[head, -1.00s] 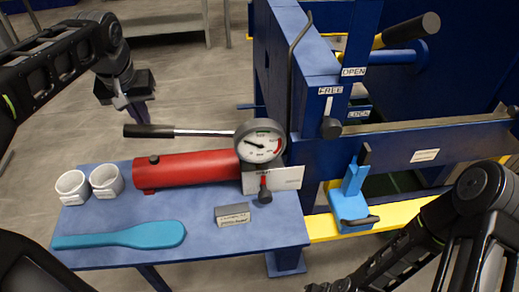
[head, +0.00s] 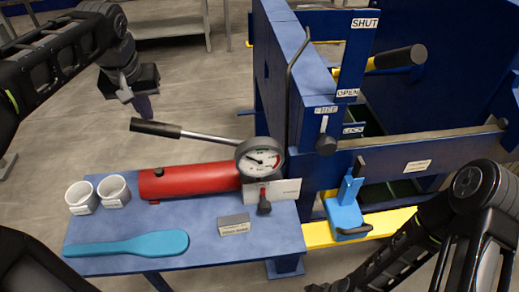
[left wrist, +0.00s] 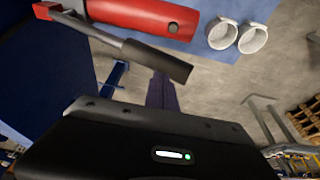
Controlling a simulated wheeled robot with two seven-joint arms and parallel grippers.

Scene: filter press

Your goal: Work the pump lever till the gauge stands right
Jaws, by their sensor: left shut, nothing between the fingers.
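The pump lever has a black grip (head: 155,128) and a metal rod, sloping up leftward from beside the gauge (head: 260,158). The gauge is a round white dial with a red zone at its right; its needle points left, the exact reading too small to tell. The red pump cylinder (head: 195,181) lies below the lever. My left gripper (head: 143,106) is shut and empty, fingers down, close to the grip's outer end. In the left wrist view the grip (left wrist: 158,60) lies close by the purple fingers (left wrist: 162,92); contact cannot be told. My right gripper's fingers do not show.
On the blue bench (head: 120,224) stand two white cups (head: 114,189), a turquoise paddle (head: 130,243) and a small grey block (head: 233,225). A red-marked valve handle (head: 264,204) is under the gauge. The blue press frame (head: 300,85) stands to the right.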

